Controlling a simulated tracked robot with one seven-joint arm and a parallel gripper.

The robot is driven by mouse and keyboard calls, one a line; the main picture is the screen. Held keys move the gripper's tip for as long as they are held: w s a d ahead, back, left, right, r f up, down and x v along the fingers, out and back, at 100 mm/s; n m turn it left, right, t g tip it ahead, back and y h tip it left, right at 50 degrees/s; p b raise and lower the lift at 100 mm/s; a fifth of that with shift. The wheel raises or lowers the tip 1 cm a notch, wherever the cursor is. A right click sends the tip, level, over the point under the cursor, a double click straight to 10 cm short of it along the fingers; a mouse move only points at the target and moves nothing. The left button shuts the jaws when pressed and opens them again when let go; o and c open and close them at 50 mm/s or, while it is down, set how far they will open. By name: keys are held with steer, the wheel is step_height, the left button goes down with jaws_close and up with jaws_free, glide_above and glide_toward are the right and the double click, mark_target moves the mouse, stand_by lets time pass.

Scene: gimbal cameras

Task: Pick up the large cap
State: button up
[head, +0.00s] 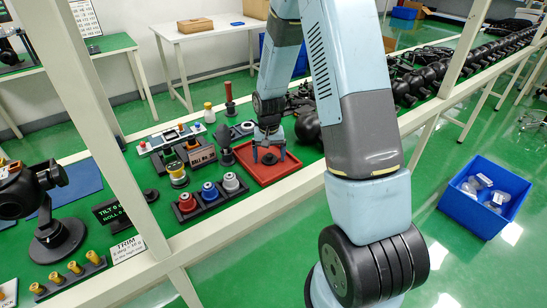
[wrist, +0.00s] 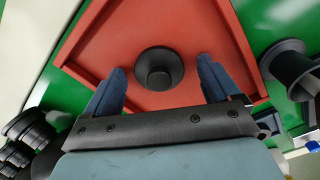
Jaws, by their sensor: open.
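A round black cap with a wide flange and a raised middle (wrist: 160,66) lies in a red tray (wrist: 215,28); I take it to be the large cap. In the head view the cap (head: 269,158) shows small in the tray (head: 292,168), under my gripper (head: 268,146). In the wrist view the two blue fingers of my gripper (wrist: 161,72) are apart, one on each side of the cap, with gaps between. Nothing is held. The height of the fingertips above the tray is hard to tell.
A black flanged knob (wrist: 290,68) stands just outside the tray; in the head view, a dark knob (head: 226,146) stands left of the tray. Red, blue and grey caps sit in a black rack (head: 208,198) in front. A pale frame post (head: 108,130) crosses the view.

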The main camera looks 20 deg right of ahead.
steer(key=c, duration=1.1)
